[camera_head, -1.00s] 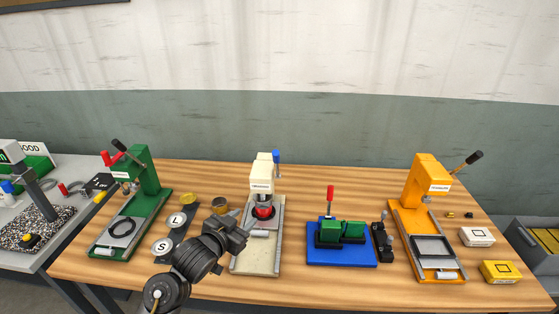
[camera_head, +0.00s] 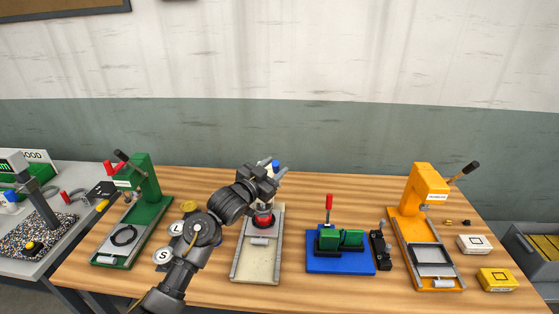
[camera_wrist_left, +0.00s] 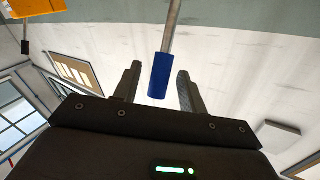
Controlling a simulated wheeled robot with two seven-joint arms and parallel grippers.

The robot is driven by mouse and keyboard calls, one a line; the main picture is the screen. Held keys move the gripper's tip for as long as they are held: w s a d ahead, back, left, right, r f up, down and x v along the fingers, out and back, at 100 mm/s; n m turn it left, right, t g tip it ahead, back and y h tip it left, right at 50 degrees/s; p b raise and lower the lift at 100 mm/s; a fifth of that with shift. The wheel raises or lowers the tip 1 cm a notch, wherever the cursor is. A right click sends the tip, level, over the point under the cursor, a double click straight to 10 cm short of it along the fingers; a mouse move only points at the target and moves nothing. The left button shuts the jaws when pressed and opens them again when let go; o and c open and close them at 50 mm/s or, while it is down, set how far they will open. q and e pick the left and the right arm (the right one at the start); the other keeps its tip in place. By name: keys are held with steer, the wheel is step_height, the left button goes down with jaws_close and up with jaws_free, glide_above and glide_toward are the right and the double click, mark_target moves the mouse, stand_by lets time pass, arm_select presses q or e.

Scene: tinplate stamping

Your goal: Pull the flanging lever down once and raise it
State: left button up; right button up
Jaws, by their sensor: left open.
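The cream press stands mid-table, its head mostly hidden behind my left gripper (camera_head: 279,171). Its bare base (camera_head: 256,262) shows below, with a red part (camera_head: 264,220) under the head. Its lever has a blue grip (camera_head: 276,165), raised at the top of the press beside my left fingertips. In the left wrist view the blue grip (camera_wrist_left: 158,77) lies between the two spread fingers, with gaps on both sides. My left gripper is open around it, not closed on it. The label on this press is hidden. My right gripper is out of view.
A green press (camera_head: 148,205) stands at the left, with round dies by my left forearm. A blue fixture (camera_head: 340,263) with green blocks and a red handle is to the right. An orange press (camera_head: 413,220) and small boxes stand further right.

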arm_select(q)
steer(key=shift+p+x, duration=0.3)
steer(key=shift+x, duration=1.3)
jaws_close()
steer(key=shift+f, duration=0.1)
